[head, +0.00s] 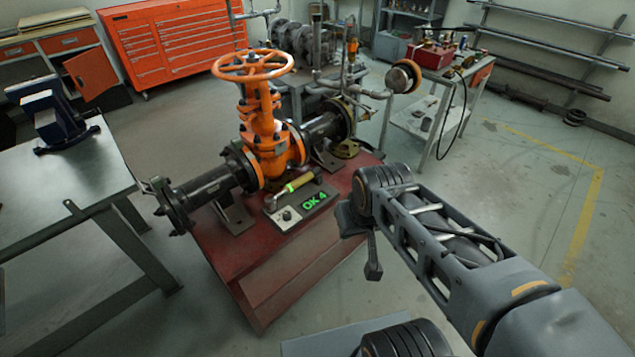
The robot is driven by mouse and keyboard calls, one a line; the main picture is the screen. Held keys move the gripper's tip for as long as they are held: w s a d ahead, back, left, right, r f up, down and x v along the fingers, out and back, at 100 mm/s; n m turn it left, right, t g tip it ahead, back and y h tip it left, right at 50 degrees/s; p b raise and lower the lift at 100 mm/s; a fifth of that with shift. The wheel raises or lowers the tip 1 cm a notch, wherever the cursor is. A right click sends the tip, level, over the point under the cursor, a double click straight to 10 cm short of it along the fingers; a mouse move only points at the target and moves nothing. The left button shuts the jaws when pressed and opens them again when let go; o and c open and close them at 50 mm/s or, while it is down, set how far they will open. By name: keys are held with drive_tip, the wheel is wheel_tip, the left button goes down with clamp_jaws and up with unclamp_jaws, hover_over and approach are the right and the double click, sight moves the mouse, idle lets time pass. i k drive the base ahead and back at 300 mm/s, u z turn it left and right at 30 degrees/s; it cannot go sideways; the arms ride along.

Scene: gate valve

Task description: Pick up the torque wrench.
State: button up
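A tool with a yellow handle and a grey end (298,184), which looks like the torque wrench, lies on a small grey box with a green lit display reading "OK 4" (302,204). The box sits on the red stand, in front of the orange gate valve (266,130). My gripper (372,270) hangs at the end of my arm, right of the box and past the stand's right edge, apart from the tool. It is small and partly hidden by my wrist, so its opening and any hold are unclear.
The red stand (258,275) carries the valve and its black flanged pipe (207,187). A steel bench (60,190) with a blue vise stands at left. A cart (425,125) with red equipment stands at back right. Open floor lies to the right.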

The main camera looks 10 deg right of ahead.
sight(270, 200)
drive_tip(key=z, duration=0.35)
drive_tip(key=i, duration=0.7)
drive_tip(key=u, duration=2.1)
